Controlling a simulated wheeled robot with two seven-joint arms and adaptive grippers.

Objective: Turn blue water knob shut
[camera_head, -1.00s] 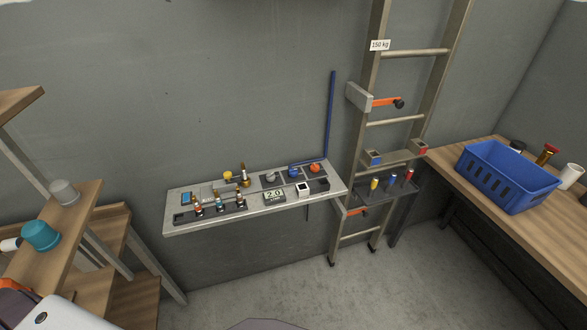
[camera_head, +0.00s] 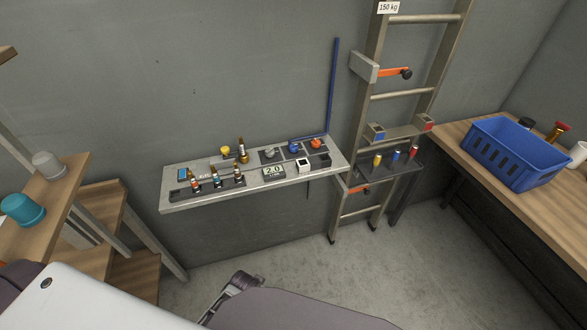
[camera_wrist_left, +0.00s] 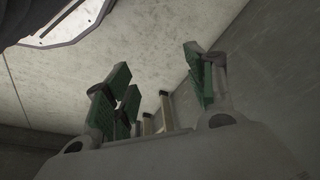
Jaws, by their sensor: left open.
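A small blue knob (camera_head: 293,147) sits on a dark panel at the back right of the grey wall shelf (camera_head: 178,204), between a grey knob (camera_head: 270,153) and an orange-red knob (camera_head: 316,143). A blue pipe (camera_head: 333,85) runs down the wall to the shelf near it. My left gripper (camera_wrist_left: 157,77) shows in the left wrist view with its green-padded fingers spread wide and nothing between them. The blue knob cannot be made out in that view. My arm parts fill the bottom of the head view, well apart from the shelf. My right gripper is not in view.
The shelf also holds several small bottles, a display (camera_head: 273,171) and a white block (camera_head: 303,165). A ladder (camera_head: 362,130) with a small tray stands right of it. A blue crate (camera_head: 515,165) is on the right bench. Wooden shelves with cups stand at left. Floor before the shelf looks clear.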

